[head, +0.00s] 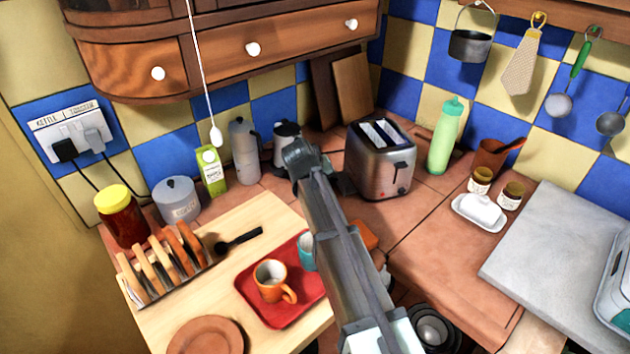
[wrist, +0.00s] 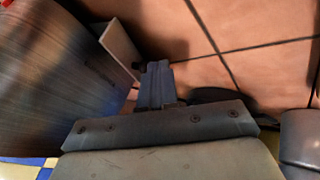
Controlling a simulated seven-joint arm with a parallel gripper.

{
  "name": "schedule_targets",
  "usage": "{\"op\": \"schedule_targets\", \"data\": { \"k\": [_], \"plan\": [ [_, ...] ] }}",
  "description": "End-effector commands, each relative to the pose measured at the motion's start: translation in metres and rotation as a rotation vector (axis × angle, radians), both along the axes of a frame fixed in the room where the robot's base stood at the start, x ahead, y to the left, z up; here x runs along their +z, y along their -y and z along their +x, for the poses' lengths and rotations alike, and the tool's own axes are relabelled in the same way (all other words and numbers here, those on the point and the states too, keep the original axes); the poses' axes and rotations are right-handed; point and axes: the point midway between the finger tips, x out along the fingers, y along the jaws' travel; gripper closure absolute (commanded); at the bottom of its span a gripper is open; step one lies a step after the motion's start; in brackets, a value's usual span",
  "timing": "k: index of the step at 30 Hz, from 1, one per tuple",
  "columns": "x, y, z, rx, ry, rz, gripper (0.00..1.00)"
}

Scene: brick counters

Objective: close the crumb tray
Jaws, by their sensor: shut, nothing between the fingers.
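In the head view my gripper (head: 346,185) is low at the toaster's left side, and the tray is hidden.
A red tray (head: 270,318) with mugs lies on the wooden board to the left. A green bottle (head: 445,138) stands right of the toaster.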

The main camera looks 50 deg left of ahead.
Motion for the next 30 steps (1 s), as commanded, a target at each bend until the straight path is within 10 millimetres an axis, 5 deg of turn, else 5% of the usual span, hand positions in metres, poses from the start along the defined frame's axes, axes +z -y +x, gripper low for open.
{"op": "schedule_targets", "data": {
  "k": [14, 24, 30],
  "plan": [
    [0.000, 0.002, 0.004, 0.000, 0.000, 0.000, 1.00],
    [0.000, 0.020, 0.044, -0.002, 0.000, 0.001, 1.00],
    [0.000, 0.022, 0.048, 0.000, 0.003, -0.002, 1.00]
  ]
}}
